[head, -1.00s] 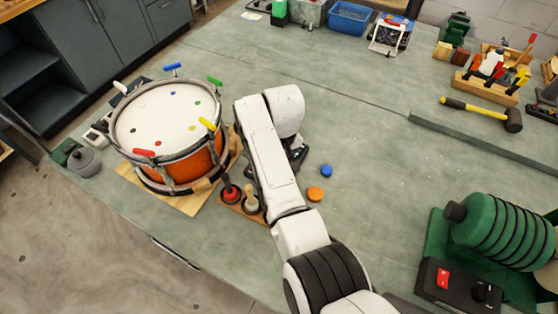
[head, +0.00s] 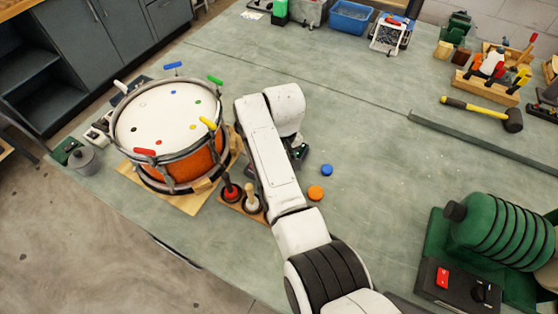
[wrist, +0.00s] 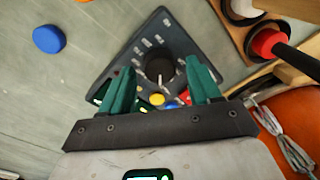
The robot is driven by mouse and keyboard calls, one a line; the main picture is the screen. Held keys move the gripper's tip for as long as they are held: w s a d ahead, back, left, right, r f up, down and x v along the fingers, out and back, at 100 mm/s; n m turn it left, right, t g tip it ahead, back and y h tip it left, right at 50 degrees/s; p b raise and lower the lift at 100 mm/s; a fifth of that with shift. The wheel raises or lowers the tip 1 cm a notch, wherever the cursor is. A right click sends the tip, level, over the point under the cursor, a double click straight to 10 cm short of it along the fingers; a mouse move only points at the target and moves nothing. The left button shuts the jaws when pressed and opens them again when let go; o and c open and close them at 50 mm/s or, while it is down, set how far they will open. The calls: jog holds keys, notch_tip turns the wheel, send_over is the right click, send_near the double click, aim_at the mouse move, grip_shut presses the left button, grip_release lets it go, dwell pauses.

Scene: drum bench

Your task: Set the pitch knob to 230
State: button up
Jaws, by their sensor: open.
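In the wrist view a dark, roughly triangular panel (wrist: 188,42) lies on the bench, with a round black knob (wrist: 160,68) near its middle. Short pale marks ring part of the knob, and a light pointer line shows on it; the scale figures are too small to read. My gripper (wrist: 164,66) is open, its two green fingers on either side of the knob with gaps visible. I cannot tell how far above the knob the fingertips are. Yellow, red and blue buttons show between the fingers. In the head view my arm hides most of the panel and the knob.
An orange drum (head: 196,165) with coloured tuning keys stands left of my arm. A wooden holder (head: 232,203) with red and cream-handled pieces is close by. Blue (head: 326,170) and orange (head: 315,193) discs lie to the right. The bench middle is clear.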

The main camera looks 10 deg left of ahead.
notch_tip(320, 180, up, 11)
jog(key=b, duration=0.1)
jog(key=shift+w+d, duration=0.15)
jog(key=shift+d, duration=0.05)
jog(key=shift+f, duration=0.15)
dwell(0.6)
